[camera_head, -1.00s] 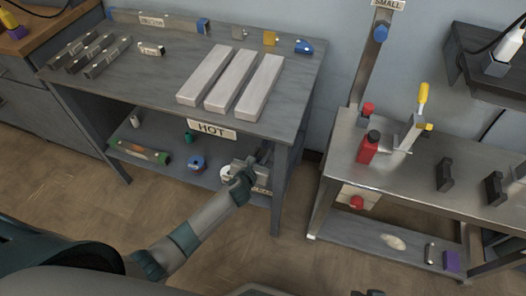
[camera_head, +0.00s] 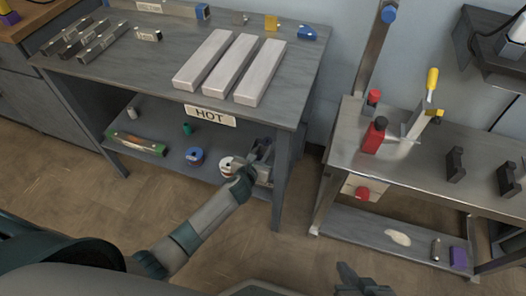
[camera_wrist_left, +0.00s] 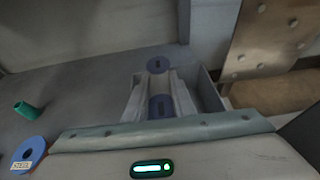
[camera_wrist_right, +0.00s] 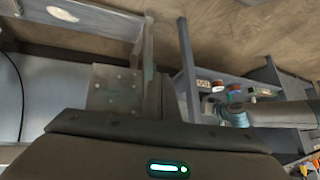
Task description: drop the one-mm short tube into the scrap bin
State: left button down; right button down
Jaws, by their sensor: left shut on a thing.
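My left gripper (camera_head: 264,152) reaches to the right end of the lower shelf under the HOT table.
On the lower shelf are a white roll (camera_head: 226,164), a blue roll (camera_head: 195,156), a small green cylinder (camera_head: 187,129) and a long green piece (camera_head: 136,144). Pale bars (camera_head: 231,68) lie on the tabletop. A table leg (camera_head: 281,180) stands close right of the left gripper.

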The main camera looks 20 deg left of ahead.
pick_arm(q)
jog(key=shift+f+b, duration=0.55)
jog(key=shift+f, duration=0.25)
pick_arm(e)
jog(key=shift+w+a+r+t+y, duration=0.3)
jog(key=shift+w+a+r+t, duration=0.35)
jog(key=shift+w+r, duration=0.15)
jog(key=shift+w+a+r+t+y, duration=0.3)
jog(key=shift+w+a+r+t, duration=0.25)
jog(key=shift+w+r+t, duration=0.15)
pick_arm(q)
jog(key=c, duration=1.4)
grip_release()
jog(key=shift+s, duration=0.1)
